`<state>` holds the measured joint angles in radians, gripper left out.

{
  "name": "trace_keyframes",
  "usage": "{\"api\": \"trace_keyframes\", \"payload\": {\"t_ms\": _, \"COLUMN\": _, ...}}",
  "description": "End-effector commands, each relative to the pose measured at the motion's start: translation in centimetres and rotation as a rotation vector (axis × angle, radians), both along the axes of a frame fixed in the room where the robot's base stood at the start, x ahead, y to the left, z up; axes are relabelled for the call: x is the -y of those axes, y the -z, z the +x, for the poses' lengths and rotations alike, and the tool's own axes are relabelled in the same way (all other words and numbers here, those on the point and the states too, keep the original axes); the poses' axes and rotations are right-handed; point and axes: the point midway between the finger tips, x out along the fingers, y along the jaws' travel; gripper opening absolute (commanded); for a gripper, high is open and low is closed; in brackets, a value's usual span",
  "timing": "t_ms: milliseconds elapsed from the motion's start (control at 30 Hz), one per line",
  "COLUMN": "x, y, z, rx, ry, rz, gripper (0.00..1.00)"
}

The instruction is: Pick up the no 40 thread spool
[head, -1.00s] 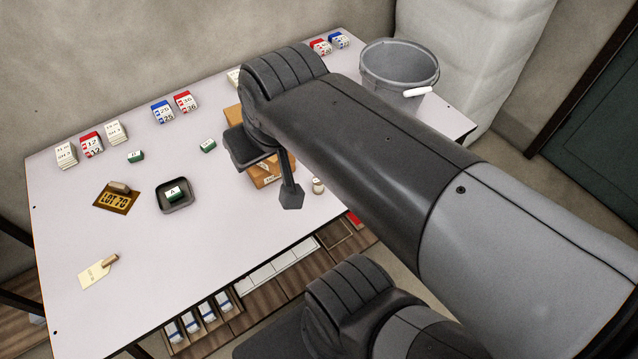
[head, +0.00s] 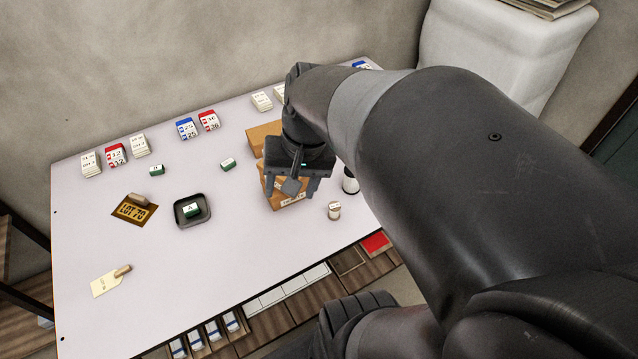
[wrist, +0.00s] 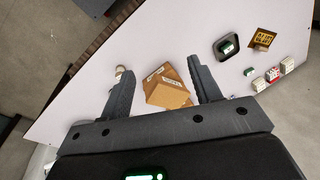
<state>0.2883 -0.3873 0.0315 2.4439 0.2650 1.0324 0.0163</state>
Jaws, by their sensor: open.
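A small pale spool (head: 334,210) stands upright on the table, to the right of the cardboard boxes. A second white and dark spool-like item (head: 350,182) is just behind it, partly hidden by my arm. I cannot read the number on either. In the wrist view a pale spool (wrist: 119,71) shows at the left fingertip, partly covered by that finger. My gripper (head: 292,190) is open and empty, fingers pointing down above the boxes; in the wrist view (wrist: 160,70) the boxes lie between its fingers.
Cardboard boxes (head: 285,200) are stacked under my gripper. Several numbered blocks (head: 115,154) line the back.

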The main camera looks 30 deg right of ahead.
Motion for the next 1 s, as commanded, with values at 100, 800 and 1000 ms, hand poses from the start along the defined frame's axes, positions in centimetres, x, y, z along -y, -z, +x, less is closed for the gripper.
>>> {"api": "trace_keyframes", "payload": {"t_ms": 100, "x": 1.0, "y": 2.1, "z": 0.7, "rx": -0.108, "ry": 0.117, "rz": 0.111, "gripper": 0.58}}
{"api": "trace_keyframes", "payload": {"t_ms": 800, "x": 8.7, "y": 11.9, "z": 4.4, "rx": -0.505, "ry": 0.806, "rz": 0.911, "gripper": 0.58}}
{"api": "trace_keyframes", "payload": {"t_ms": 1000, "x": 12.3, "y": 14.7, "z": 4.9, "rx": -0.544, "ry": 0.999, "rz": 1.183, "gripper": 0.58}}
